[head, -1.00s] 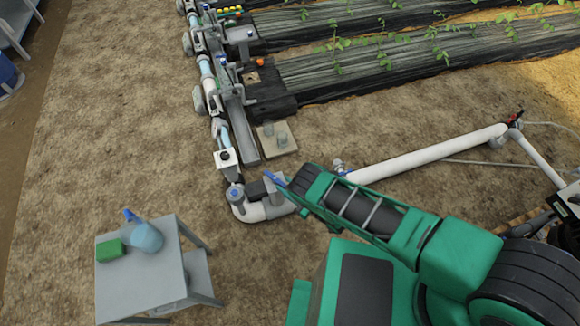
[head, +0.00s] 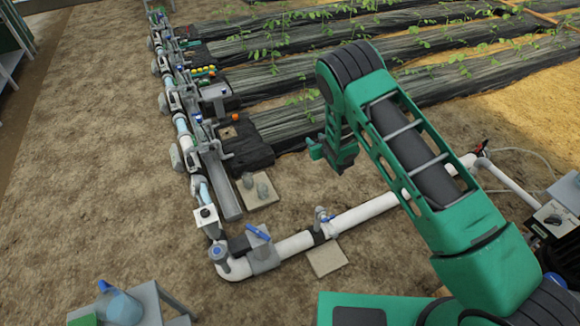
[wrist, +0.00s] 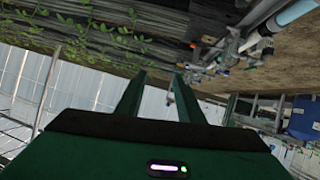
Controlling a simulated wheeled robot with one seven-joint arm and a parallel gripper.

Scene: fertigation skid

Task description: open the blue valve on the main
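A white main pipe (head: 365,212) runs from the lower left to the right in the head view. A blue lever handle (head: 258,232) sits on a grey valve body (head: 264,257) near the pipe's left elbow. A smaller fitting with a blue part (head: 321,216) stands on the pipe further right. My gripper (head: 318,152) is raised behind the pipe, well apart from both. In the wrist view my gripper (wrist: 158,75) has its two fingers spread with nothing between them. That view looks toward the plant rows and a pipe line, and neither blue part on the main can be made out there.
A line of pipes and fittings (head: 184,140) runs away at the left, beside dark covered plant beds (head: 400,100). A small grey table (head: 150,300) with a blue jug (head: 118,306) stands at lower left. Bare soil (head: 90,190) is free left of the pipes.

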